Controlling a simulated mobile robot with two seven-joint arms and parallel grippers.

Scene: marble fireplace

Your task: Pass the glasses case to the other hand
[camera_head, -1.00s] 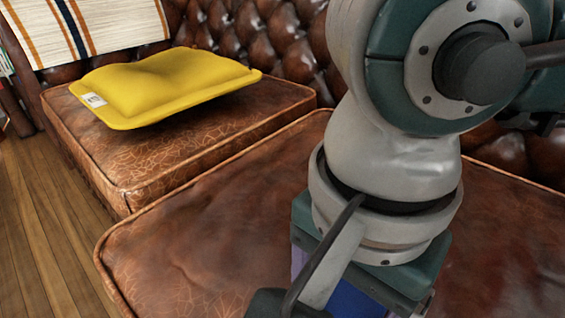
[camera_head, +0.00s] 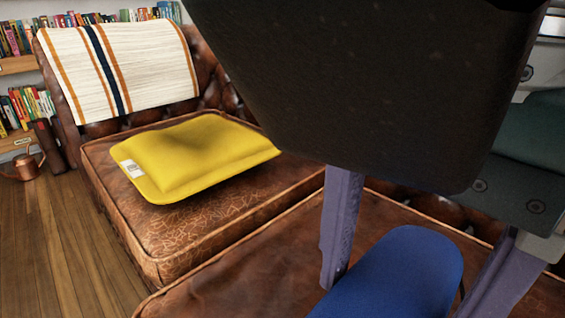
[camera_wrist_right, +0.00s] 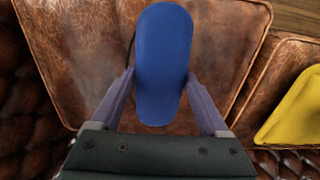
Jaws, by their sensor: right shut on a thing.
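The glasses case is blue, smooth and rounded at its ends. It shows at the bottom right of the head view (camera_head: 400,278) and upright in the middle of the right wrist view (camera_wrist_right: 163,62). My right gripper (camera_wrist_right: 160,78) is shut on it, with one purple finger on each side and the far part of the case standing out beyond the fingertips. In the head view the dark body of this gripper (camera_head: 398,292) looms close to the camera and covers much of the upper right. The case is held above the leather seat. My left gripper is not in view.
A brown leather sofa (camera_head: 270,290) lies below. A yellow cushion (camera_head: 200,150) rests on its left seat, and a striped cloth (camera_head: 150,68) hangs over the backrest. Bookshelves (camera_head: 15,65) and a copper watering can (camera_head: 25,165) stand at the far left on a wooden floor.

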